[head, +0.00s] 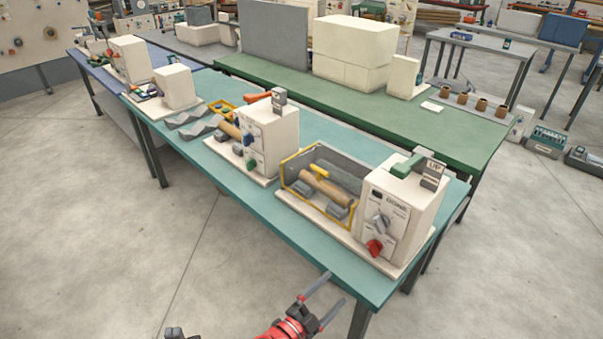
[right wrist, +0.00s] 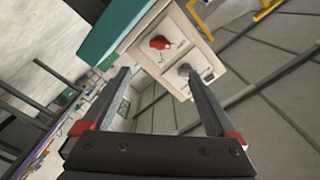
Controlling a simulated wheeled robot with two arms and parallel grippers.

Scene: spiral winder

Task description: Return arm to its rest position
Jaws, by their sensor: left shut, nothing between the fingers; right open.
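The spiral winder, a cream control box (head: 402,209) with a red knob (head: 375,247), grey knob and green top lever (head: 408,164), stands at the near end of the teal table. Its yellow-framed tray (head: 283,170) holds a brown tube (head: 326,187). My right gripper (head: 334,289) is open and empty in front of the table, apart from the box. In the right wrist view the box (right wrist: 172,62) shows beyond the spread fingers (right wrist: 155,76). My left gripper (head: 175,333) barely shows at the bottom edge of the head view; it is shut and empty.
A second cream machine (head: 270,130) and grey wavy parts (head: 198,130) stand farther along the teal table (head: 300,247). A green bench (head: 465,128) with large cream blocks (head: 350,55) lies behind. Open floor (head: 100,220) is left of the table.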

